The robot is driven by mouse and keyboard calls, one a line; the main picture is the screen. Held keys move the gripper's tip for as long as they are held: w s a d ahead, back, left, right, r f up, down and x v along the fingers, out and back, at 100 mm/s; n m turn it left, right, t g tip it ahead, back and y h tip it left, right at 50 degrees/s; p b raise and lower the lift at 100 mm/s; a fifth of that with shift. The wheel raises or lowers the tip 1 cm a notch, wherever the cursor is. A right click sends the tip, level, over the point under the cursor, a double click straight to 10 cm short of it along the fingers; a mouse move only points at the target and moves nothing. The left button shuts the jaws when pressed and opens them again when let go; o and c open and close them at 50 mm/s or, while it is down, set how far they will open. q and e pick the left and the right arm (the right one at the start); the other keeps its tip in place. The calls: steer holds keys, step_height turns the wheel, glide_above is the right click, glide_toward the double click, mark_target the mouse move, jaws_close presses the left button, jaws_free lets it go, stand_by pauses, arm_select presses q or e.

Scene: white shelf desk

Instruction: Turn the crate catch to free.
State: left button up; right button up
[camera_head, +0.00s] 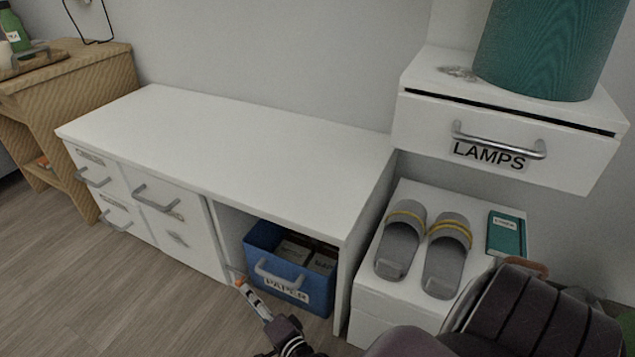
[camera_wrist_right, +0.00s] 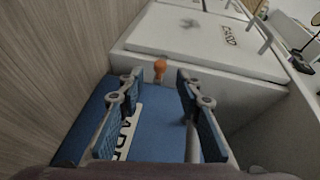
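The blue crate (camera_head: 262,240) labelled PAPER stands in the open bay at the right end of the white desk, with a silver handle on its front. The catch's small orange knob (camera_head: 239,283) shows by the crate's lower left front corner; it also shows in the right wrist view (camera_wrist_right: 160,68). The rest of the catch is hard to make out. My right gripper (camera_head: 247,292) reaches up from below to the knob. In the right wrist view its two fingers are apart, with the knob between or just beyond the tips; contact cannot be told. My left gripper is out of view.
White drawers (camera_head: 165,215) lie left of the bay. Grey slippers (camera_head: 447,255) and a teal book (camera_head: 507,234) rest on the low white unit at right, under the LAMPS drawer (camera_head: 490,135). The desktop (camera_head: 240,150) and the floor before the drawers are clear.

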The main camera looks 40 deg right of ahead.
steer(key=s+d+m+g+h+p, duration=0.2)
steer(key=s+d+m+g+p, duration=0.35)
steer(key=s+m+p, duration=0.65)
steer(key=s+a+r+m+g+p, duration=0.1)
steer(key=s+r+m+g+p, duration=0.1)
steer(key=s+m+p, duration=0.3)
steer(key=s+a+r+m+g+y+p, duration=0.1)
steer(key=s+m+p, duration=0.5)
steer(key=m+p, duration=0.8)
steer(key=shift+a+r+m+g+y, duration=0.3)
steer(key=shift+a+r+m+g, duration=0.55)
steer(key=shift+r+g, duration=0.35)
